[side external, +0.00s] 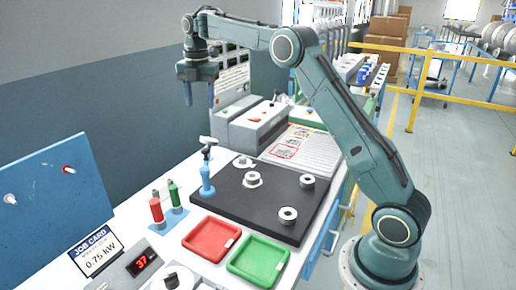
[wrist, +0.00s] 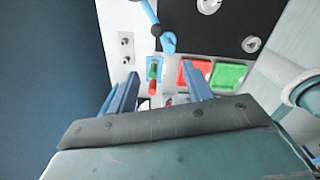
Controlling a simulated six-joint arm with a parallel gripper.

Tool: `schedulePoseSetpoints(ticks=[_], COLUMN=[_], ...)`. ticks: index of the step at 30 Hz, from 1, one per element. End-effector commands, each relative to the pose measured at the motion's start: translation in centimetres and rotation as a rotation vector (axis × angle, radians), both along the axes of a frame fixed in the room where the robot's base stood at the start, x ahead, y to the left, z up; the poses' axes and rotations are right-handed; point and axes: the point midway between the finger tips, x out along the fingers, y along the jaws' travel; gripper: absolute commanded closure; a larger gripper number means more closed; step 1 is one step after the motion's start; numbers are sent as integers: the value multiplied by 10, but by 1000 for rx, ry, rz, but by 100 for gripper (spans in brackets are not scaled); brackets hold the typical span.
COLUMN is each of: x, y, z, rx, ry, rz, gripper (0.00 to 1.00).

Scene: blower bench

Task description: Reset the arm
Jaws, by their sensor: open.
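My gripper (side external: 199,94) hangs high above the back of the bench, pointing down, with its two blue fingers apart and nothing between them. In the wrist view the open fingers (wrist: 160,92) frame part of the bench far below. My arm is raised and bent over the bench from its base at the right.
A black mat (side external: 262,212) holds several pale ring-shaped parts. A blue stand (side external: 207,178) is at its left edge. A red tray (side external: 211,257) and a green tray (side external: 284,262) lie in front. Red and green bottles (side external: 156,208) stand left. Grey machine boxes (side external: 248,124) stand behind.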

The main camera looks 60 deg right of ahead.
Motion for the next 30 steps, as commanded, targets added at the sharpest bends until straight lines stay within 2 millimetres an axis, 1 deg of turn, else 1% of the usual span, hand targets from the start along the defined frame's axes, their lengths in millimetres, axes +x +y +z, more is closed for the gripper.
schedulePoseSetpoints(ticks=[1, 6, 11, 15, 21, 26, 30], x=[-6, -30, -57, -83, -123, -158, -189], y=[5, 22, 39, 53, 71, 84, 95], z=[9, 34, 54, 68, 82, 88, 89], rx=[-1, 3, 15, 30, 61, 94, 129], ry=[-11, -52, -90, -124, -171, -206, -234], rz=[-34, -191, -343, -476, -666, -816, -947], gripper=[50, 50, 50, 50, 50, 50, 50])
